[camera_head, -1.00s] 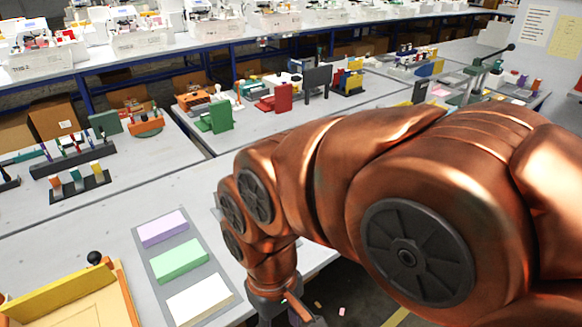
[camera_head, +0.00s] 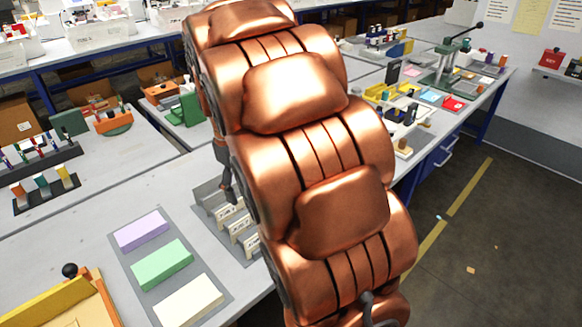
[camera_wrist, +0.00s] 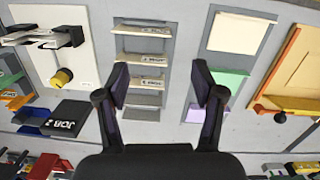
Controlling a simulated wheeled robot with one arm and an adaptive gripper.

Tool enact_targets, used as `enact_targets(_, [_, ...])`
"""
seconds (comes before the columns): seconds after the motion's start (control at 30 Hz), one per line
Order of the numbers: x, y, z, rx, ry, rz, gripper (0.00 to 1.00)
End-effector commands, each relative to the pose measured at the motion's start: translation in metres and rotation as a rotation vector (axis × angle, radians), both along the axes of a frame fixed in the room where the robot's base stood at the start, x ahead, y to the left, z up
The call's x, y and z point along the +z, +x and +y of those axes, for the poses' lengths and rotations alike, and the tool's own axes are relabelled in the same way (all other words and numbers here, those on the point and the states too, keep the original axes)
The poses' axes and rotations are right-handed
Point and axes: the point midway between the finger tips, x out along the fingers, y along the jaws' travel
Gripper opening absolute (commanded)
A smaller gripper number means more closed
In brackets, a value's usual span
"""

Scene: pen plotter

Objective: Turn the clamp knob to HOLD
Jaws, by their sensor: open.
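In the wrist view a yellow knob (camera_wrist: 61,77) with a dark part stands on a pale panel at the left, below a small black and white mechanism (camera_wrist: 52,38). It looks like the clamp knob, but I can read no HOLD mark or its setting. My gripper (camera_wrist: 160,77) is open and empty, above the grey table by a rack of labelled cards, to the right of the knob and apart from it. In the head view my arm hides the knob, and only a dark bit of my gripper shows at the arm's left edge.
The card rack (camera_head: 198,208) is left of my arm. A grey mat (camera_head: 122,262) holds purple, green and cream blocks. A yellow tray (camera_head: 50,312) with a black ball knob is at the lower left. A black box (camera_wrist: 63,118) lies near the yellow knob. Floor is open at right.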

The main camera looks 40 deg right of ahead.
Motion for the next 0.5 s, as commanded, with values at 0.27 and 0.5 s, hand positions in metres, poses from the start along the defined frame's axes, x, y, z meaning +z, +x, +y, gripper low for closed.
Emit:
enact_targets(0.27, [-0.011,0.062,-0.069,0.073,-0.005,-0.007,0.68])
enact_targets(0.5, [-0.031,0.105,-0.13,0.155,0.0,-0.016,0.68])
